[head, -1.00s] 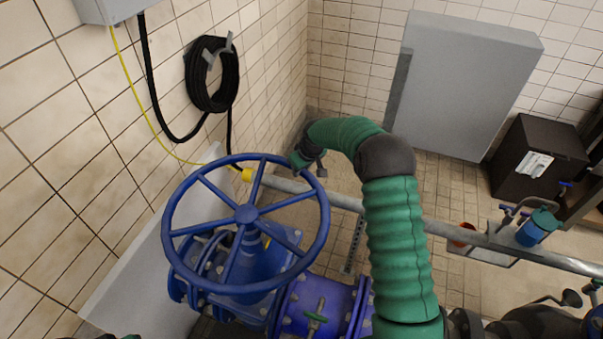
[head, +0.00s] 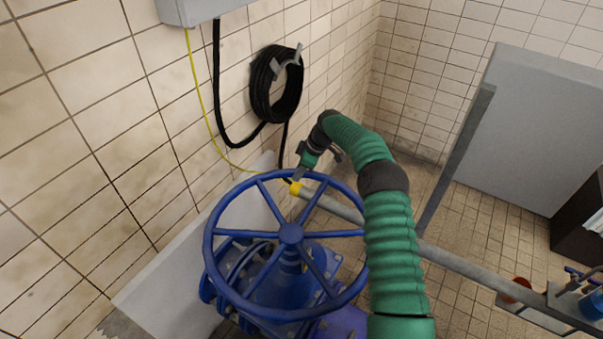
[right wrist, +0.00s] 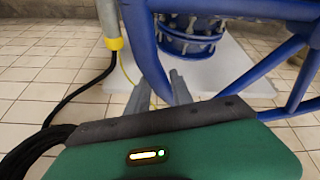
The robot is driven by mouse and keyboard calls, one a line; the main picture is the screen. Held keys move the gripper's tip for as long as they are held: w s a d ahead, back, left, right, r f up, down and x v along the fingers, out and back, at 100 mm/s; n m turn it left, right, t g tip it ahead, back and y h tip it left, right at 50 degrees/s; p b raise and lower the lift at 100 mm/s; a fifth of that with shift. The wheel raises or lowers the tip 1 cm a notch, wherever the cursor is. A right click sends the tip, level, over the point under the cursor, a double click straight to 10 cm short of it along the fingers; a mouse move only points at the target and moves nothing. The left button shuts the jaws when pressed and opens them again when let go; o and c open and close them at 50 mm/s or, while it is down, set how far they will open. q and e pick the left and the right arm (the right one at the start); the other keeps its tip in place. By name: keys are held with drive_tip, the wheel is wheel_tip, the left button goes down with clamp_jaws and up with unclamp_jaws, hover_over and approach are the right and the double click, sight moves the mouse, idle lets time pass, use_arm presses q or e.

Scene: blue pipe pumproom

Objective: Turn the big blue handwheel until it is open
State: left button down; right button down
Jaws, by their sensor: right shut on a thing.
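The big blue handwheel (head: 291,234) lies face up in the lower middle of the head view, on a blue valve body (head: 281,286). My right arm reaches in from the lower right, and my right gripper (head: 298,176) is at the wheel's far rim. In the right wrist view the gripper (right wrist: 160,92) is shut on the handwheel's rim (right wrist: 145,50), which passes between its two grey fingers. The fingertips' far ends are partly hidden. My right arm covers part of the wheel's right edge. My left gripper is not in view.
A yellow-banded pipe end (head: 296,188) is just beyond the rim; a grey pipe (head: 470,274) runs right behind my arm. A black hose coil (head: 277,84) hangs on the tiled wall at left. A grey cabinet (head: 545,130) stands at back right.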

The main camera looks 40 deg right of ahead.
sight(290, 170)
drive_tip(key=shift+w+a+n, duration=0.6)
drive_tip(key=shift+w+a, duration=0.1)
drive_tip(key=shift+w, duration=0.05)
drive_tip(key=shift+w+a+r+y, duration=0.1)
drive_tip(key=shift+w+a+y, duration=0.2)
drive_tip(key=shift+a, duration=0.2)
drive_tip(key=c, duration=1.1)
unclamp_jaws()
drive_tip(key=shift+d, duration=0.1)
